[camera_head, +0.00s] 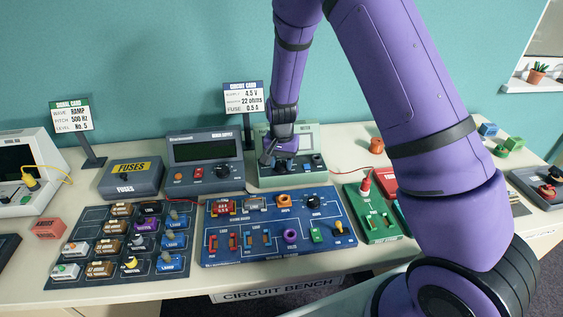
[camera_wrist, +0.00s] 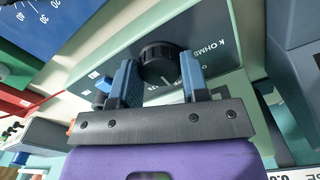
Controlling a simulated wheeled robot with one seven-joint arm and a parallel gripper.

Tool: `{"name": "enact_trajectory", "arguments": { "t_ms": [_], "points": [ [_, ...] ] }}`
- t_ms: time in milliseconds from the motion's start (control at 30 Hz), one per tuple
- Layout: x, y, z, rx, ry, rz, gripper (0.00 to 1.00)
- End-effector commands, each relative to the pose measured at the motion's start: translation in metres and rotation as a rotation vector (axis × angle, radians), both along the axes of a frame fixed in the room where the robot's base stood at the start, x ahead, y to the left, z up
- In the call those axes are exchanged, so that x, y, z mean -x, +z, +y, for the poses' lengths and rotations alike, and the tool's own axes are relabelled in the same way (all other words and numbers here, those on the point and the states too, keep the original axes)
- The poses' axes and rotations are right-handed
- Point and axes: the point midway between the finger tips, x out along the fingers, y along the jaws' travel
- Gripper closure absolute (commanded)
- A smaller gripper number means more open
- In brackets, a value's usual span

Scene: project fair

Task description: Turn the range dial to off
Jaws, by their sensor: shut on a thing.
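A pale green meter (camera_head: 304,181) stands on the bench against the teal wall, with my gripper (camera_head: 284,162) at its front. In the wrist view my gripper (camera_wrist: 157,66) has a blue finger on each side of a round black dial (camera_wrist: 160,58) and is shut on it. The dial has a ribbed rim and a pale pointer mark, and sits on a dark panel (camera_wrist: 215,55) printed "K OHMS". Most position marks around the dial are hidden by the fingers, so I cannot tell its setting. My wrist and gripper hide the dial in the head view.
A grey bench supply (camera_head: 204,153) stands left of the meter, with a fuse box (camera_head: 131,180) beyond it. A blue circuit board (camera_head: 270,258) lies in front, and a green board (camera_head: 382,237) with a red plunger lies to the right. A sign card (camera_head: 243,97) stands behind.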

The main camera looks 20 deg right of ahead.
Motion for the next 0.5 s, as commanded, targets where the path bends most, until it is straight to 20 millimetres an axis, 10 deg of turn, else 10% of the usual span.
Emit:
{"name": "enact_trajectory", "arguments": {
  "t_ms": [67,100,200,500],
  "points": [
    [-0.0003,0.0003,0.0002,0.000,0.001,-0.001,0.82],
    [-0.0003,0.0003,0.0002,0.000,0.001,-0.001,0.56],
    [-0.0003,0.0003,0.0002,0.000,0.001,-0.001,0.33],
    [-0.0002,0.0010,0.0001,0.000,0.001,-0.001,0.33]
  ]
}}
